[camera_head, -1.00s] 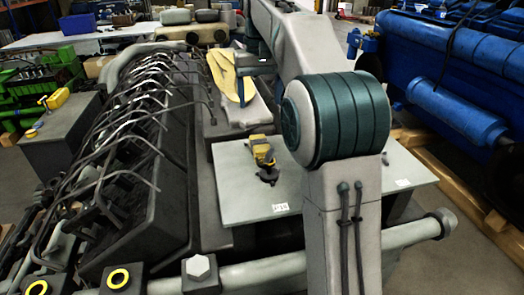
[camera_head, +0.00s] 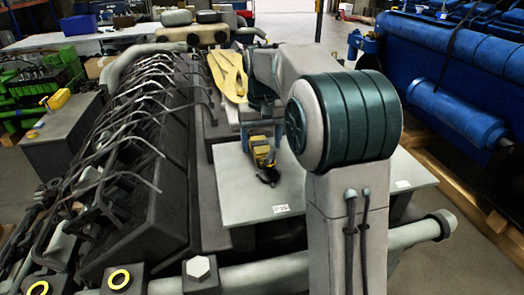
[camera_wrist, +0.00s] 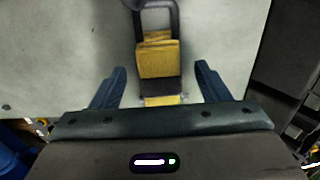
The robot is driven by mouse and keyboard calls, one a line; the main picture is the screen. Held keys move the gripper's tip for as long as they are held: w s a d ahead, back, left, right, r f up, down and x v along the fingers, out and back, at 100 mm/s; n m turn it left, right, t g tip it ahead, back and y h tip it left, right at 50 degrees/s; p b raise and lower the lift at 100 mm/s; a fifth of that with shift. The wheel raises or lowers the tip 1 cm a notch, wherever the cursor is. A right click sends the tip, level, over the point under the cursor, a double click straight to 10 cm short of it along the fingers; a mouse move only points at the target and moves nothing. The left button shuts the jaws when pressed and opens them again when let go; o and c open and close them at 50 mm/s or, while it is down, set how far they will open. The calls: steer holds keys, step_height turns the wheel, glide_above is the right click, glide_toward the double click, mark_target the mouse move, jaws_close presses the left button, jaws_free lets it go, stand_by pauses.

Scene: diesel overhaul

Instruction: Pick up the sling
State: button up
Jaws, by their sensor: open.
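The sling (camera_head: 264,154) is a folded bundle of yellow webbing with a dark band and a dark metal loop, lying on a pale grey plate (camera_head: 235,200). In the wrist view the sling (camera_wrist: 158,60) lies between my gripper's two blue fingers, with a visible space on each side. My gripper (camera_wrist: 162,68) is open and empty. The lower end of the sling is hidden behind the gripper body. In the head view my arm hides the right part of the plate and my gripper is at the sling's far side.
A dark engine with many bent pipes (camera_head: 135,150) stands left of the plate. A flat yellow piece (camera_head: 228,75) lies behind it. A large blue engine (camera_head: 460,80) stands on the right. A light pipe (camera_head: 255,272) crosses the front.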

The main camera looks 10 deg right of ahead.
mark_target(266, 147)
steer(key=shift+f, duration=0.4)
steer(key=c, duration=1.3)
steer(key=shift+o, duration=0.2)
steer(key=shift+r, duration=0.1)
steer(key=shift+r, duration=0.5)
steer(key=r, duration=0.2)
steer(key=d+r+b, duration=0.1)
steer(key=shift+s+r, duration=0.25)
steer(key=shift+r, duration=0.05)
steer(key=s+d+r, duration=0.5)
steer(key=d+r, duration=0.3)
steer(key=d, duration=0.1)
steer(key=shift+s+r, duration=0.2)
steer(key=shift+s, duration=0.05)
